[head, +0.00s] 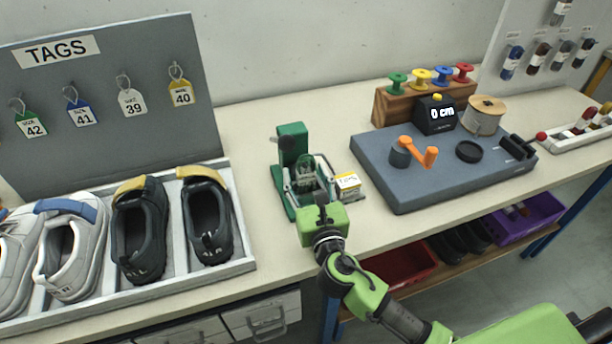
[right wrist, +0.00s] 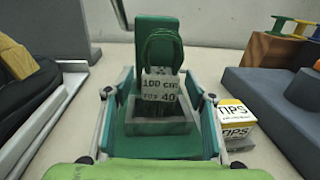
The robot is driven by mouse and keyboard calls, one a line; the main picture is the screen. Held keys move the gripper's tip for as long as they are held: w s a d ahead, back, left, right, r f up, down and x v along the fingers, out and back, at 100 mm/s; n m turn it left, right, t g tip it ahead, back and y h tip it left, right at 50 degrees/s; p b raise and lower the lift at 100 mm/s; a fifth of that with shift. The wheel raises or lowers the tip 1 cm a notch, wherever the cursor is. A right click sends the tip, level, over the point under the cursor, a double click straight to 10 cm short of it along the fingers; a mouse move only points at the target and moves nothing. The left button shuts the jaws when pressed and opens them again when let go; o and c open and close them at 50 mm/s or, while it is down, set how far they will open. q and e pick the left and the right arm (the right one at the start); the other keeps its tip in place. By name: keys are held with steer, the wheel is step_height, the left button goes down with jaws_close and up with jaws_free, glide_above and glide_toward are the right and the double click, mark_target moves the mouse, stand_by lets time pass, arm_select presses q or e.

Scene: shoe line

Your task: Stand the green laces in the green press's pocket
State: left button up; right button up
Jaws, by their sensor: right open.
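The green press (head: 292,142) stands on the bench; its tall green back post (right wrist: 157,32) shows in the right wrist view. At its foot is a grey block-shaped pocket (right wrist: 150,127). The green laces (right wrist: 161,52), a looped bundle with a "100 cm for 40" label, stand upright and appear to sit in the pocket. They also show small in the head view (head: 306,164). My right gripper (head: 309,180) is open, its fingers apart on either side of the pocket and laces, not visibly touching them. My left gripper is not in view.
A TIPS box (head: 347,186) stands close to the right of my right gripper. A grey board (head: 400,180) with an orange crank lies farther right. A shoe tray (head: 245,262) is at the left, below a TAGS panel (head: 110,145). Bare bench lies behind the press.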

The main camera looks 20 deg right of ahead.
steer(key=s, duration=1.2)
steer(key=shift+a, duration=0.4)
